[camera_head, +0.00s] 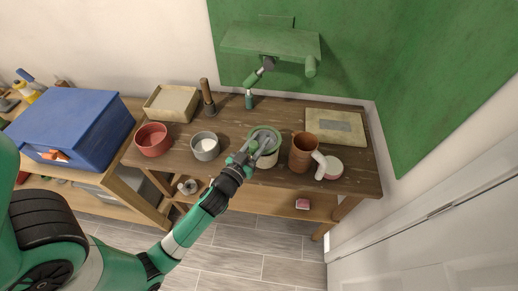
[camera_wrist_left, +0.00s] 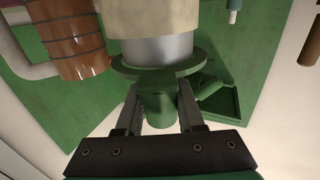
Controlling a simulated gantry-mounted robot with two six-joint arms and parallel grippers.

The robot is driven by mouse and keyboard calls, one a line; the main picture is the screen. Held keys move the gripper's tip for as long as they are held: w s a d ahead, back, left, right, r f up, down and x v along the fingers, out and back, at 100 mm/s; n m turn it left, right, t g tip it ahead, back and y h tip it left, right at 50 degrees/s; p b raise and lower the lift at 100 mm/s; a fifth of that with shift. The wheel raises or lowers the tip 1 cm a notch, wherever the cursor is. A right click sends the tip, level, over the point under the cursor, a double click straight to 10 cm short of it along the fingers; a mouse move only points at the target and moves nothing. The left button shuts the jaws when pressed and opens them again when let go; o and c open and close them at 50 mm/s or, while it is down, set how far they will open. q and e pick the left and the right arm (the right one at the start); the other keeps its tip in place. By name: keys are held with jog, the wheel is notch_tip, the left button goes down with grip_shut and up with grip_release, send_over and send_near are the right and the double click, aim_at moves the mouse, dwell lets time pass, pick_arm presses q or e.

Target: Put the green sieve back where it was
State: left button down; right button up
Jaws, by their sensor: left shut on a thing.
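The green sieve (camera_head: 263,133) has a round green rim and a handle. In the left wrist view, which looks turned upside down, its green rim (camera_wrist_left: 160,70) sits beside a silver part (camera_wrist_left: 158,49) and a cream cylinder (camera_wrist_left: 156,20). My left gripper (camera_head: 252,150) reaches in from the lower left and is shut on the sieve's green handle; its fingers (camera_wrist_left: 160,112) flank it in the left wrist view. The sieve is at the mouth of the cream container (camera_head: 267,161); whether it touches it I cannot tell. My right gripper is not in view.
A brown mug (camera_head: 303,152) stands close right of the sieve, with a pale round item (camera_head: 331,168) beyond. A grey pot (camera_head: 205,146) and red pot (camera_head: 153,140) stand left. A green shelf (camera_head: 270,41) with a peg (camera_head: 310,66) is on the wall panel.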

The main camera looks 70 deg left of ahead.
pick_arm(q)
jog(key=shift+f+b, duration=0.4)
jog(key=shift+f, duration=0.9)
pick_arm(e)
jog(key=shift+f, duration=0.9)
pick_arm(q)
jog(key=shift+f, duration=0.2)
jog(key=c, duration=0.5)
grip_release()
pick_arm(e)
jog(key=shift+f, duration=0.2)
